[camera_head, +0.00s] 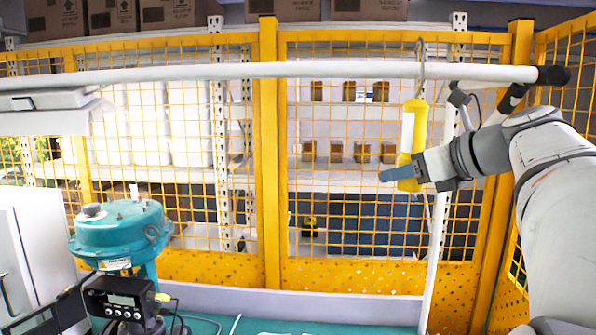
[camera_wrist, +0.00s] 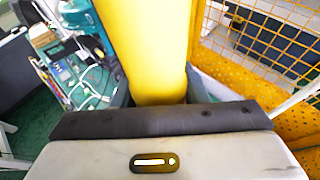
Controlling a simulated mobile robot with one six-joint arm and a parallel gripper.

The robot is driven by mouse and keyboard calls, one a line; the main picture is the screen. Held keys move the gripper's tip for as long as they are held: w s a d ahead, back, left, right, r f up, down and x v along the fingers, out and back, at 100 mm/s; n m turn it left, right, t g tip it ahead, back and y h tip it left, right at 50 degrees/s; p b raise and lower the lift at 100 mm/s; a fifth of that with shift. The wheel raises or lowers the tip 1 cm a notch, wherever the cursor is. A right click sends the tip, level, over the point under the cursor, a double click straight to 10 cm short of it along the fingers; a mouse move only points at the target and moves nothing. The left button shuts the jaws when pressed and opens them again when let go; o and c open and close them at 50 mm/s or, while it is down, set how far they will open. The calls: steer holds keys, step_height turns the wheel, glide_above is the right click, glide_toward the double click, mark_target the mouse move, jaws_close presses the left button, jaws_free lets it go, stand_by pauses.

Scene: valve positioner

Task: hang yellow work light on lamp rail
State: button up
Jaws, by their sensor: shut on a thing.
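The yellow work light (camera_head: 411,135) is upright near the right end of the lamp rail in the head view. Its hook (camera_head: 421,60) rises above its top and crosses the rail's height; I cannot tell whether it bears on the rail. The lamp rail (camera_head: 250,71) is a long white horizontal bar with a black end cap. My gripper (camera_head: 405,172) is shut on the lower body of the light, below the rail. In the wrist view the light's yellow body (camera_wrist: 150,50) stands between my fingers (camera_wrist: 160,97) and fills the middle.
A yellow mesh fence (camera_head: 268,150) stands behind the rail, with shelves and boxes beyond. A teal valve actuator (camera_head: 122,232) with a black positioner (camera_head: 122,298) stands at lower left. A white fixture (camera_head: 45,110) hangs at the rail's left part. The rail's middle is clear.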

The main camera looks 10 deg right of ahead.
steer(key=shift+w+d+f+b, duration=0.2)
steer(key=shift+w+f+b, duration=0.1)
steer(key=shift+w+f, duration=0.35)
steer(key=shift+w+d+f+b, duration=0.2)
steer(key=shift+w+f+b, duration=0.15)
steer(key=shift+w, duration=0.45)
steer(key=o, duration=1.2)
steer(key=shift+f, duration=0.1)
steer(key=shift+s, duration=0.1)
steer(key=b+v, duration=0.1)
steer(key=v, duration=0.6)
steer(key=shift+s+d, duration=0.2)
steer(key=shift+s, duration=0.1)
